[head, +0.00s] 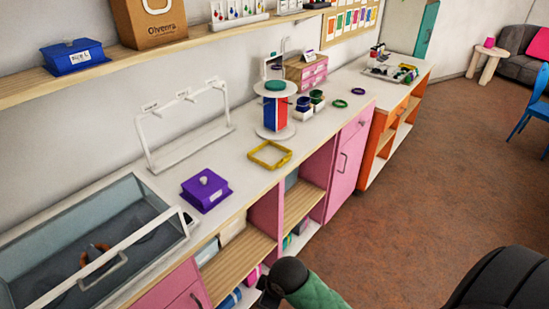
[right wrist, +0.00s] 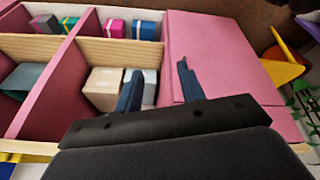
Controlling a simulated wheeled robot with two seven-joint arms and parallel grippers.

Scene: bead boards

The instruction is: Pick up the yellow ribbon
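A yellow square ring (head: 270,154) lies flat on the white counter near its front edge. It is the only clearly yellow thing on the counter in the head view, and I cannot tell whether it is the ribbon. My right gripper (right wrist: 158,67) is open and empty in the right wrist view, its two fingers apart in front of the shelves. In the head view my right forearm shows at the bottom, below and in front of the counter, well apart from the yellow ring. My left gripper is not in view.
A purple lidded box (head: 205,190) is left of the ring, and a round stand (head: 275,132) is behind it. A glass-fronted bin (head: 75,215) fills the left end. Below are open shelves with small boxes and a pink door (right wrist: 225,55).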

